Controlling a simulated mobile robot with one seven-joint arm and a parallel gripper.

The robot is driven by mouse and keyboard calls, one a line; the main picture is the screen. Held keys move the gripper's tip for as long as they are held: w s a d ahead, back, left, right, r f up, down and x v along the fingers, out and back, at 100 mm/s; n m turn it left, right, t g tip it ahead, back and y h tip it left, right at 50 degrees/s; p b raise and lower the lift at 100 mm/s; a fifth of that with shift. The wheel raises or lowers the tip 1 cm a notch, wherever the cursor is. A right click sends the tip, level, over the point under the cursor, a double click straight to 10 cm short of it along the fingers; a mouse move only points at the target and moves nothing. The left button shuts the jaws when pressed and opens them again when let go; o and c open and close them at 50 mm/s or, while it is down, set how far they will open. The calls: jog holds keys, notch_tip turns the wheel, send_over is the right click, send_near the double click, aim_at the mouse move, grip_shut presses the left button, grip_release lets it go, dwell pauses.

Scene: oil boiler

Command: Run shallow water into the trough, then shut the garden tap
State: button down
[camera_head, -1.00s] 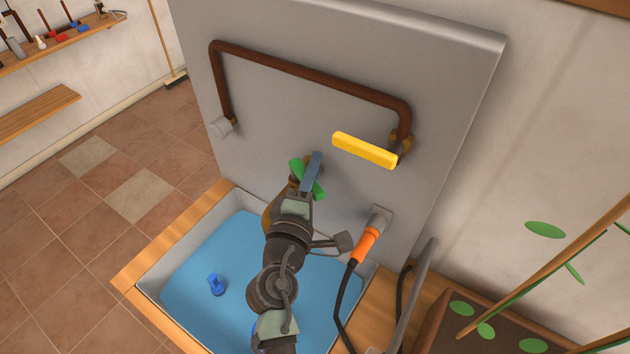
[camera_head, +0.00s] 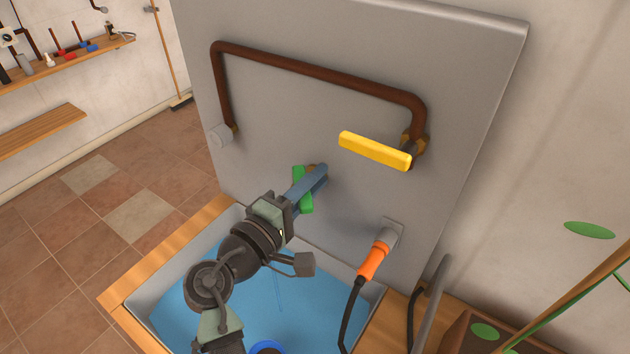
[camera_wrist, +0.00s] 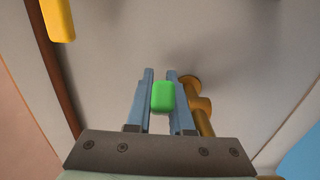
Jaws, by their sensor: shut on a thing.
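The garden tap's green handle (camera_head: 304,192) is on the grey panel above the trough; it also shows in the wrist view (camera_wrist: 162,97). My gripper (camera_head: 314,178) is shut on this handle, with a blue finger on each side of it in the wrist view (camera_wrist: 160,95). The brass tap body (camera_wrist: 203,108) stands right of the fingers there, and in the head view it is mostly hidden. The trough (camera_head: 165,278) below has grey walls, a wooden surround and blue water inside. A thin faint line, seemingly a water stream, drops beside my arm.
A yellow lever (camera_head: 375,151) sits on a copper pipe (camera_head: 315,76) on the panel. An orange plug (camera_head: 374,260) with a black cable is at right. A planter (camera_head: 460,335) stands lower right. A blue round thing (camera_head: 267,347) shows at the bottom edge.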

jog(key=c, duration=0.8)
grip_release()
jog(key=b+v, duration=0.2)
jog(key=v, duration=1.1)
jog(key=shift+r, duration=0.1)
jog(key=shift+c, duration=0.2)
